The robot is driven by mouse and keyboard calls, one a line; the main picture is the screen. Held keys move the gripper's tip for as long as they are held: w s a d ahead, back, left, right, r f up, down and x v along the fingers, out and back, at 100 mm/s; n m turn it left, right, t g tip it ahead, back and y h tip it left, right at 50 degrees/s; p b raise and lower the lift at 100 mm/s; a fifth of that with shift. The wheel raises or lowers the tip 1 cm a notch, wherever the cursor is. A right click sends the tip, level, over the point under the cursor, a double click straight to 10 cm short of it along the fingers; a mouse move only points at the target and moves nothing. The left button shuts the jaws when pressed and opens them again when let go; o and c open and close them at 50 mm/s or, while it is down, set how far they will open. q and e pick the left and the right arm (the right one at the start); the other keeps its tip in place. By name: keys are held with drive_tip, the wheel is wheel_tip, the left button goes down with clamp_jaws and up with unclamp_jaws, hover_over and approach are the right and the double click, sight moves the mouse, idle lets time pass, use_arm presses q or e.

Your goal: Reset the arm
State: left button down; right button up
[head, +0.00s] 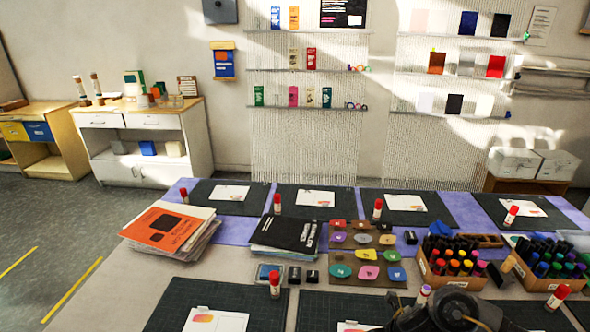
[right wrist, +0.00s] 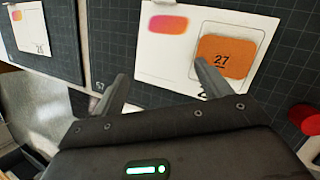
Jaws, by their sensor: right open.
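My right gripper (right wrist: 161,72) is open in the right wrist view, its two fingers apart with nothing between them. It is over a white sheet (right wrist: 160,62) on a dark cutting mat (right wrist: 112,40). An orange card marked 27 (right wrist: 226,50) lies on that sheet, inside a drawn outline. The right fingertip overlaps the card's left edge in the picture; I cannot tell whether they touch. In the head view, dark parts of my right arm show at the bottom right and hide part of the near mats. My left gripper is not in view.
Crates of markers (head: 452,262) stand on the right of the table. A paper stack (head: 172,230), a black folder (head: 288,234) and a board of coloured stickers (head: 343,270) lie across the middle. Red glue sticks (head: 275,284) stand among the mats. A red cap (right wrist: 305,118) is right of my gripper.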

drive_tip(key=s+a+m, duration=0.1)
drive_tip(key=a+m, duration=0.1)
drive_tip(key=a, duration=0.1)
drive_tip(key=a+r+m+t+y, duration=0.1)
drive_tip(key=a+m, duration=0.1)
drive_tip(key=a, duration=0.1)
drive_tip(key=s+a+m+t, duration=0.1)
drive_tip(key=a+m, duration=0.1)
drive_tip(key=shift+s+a+r+m+y, duration=0.25)
drive_tip(key=shift+s+a+m+y, duration=0.05)
drive_tip(key=shift+a+m+y, duration=0.1)
drive_tip(key=s+d+m+g+h, duration=0.1)
drive_tip(key=s+d+m+h, duration=0.1)
drive_tip(key=s+d+m, duration=0.6)
drive_tip(key=s+d+m+h, duration=0.15)
drive_tip(key=s+m, duration=0.35)
drive_tip(key=m, duration=0.7)
drive_tip(key=s+d+m+g+h, duration=0.15)
drive_tip(key=s+d+m, duration=0.25)
drive_tip(key=s+m, duration=0.4)
wheel_tip(320, 180, down, 29)
drive_tip(key=s+m, duration=0.1)
drive_tip(key=s+d+f+g+b, duration=0.1)
drive_tip(key=s+d+f+g, duration=0.1)
drive_tip(key=s+f, duration=1.2)
drive_tip(key=shift+s+d+f+h, duration=0.35)
drive_tip(key=shift+s+d, duration=0.3)
drive_tip(key=shift+s, duration=0.25)
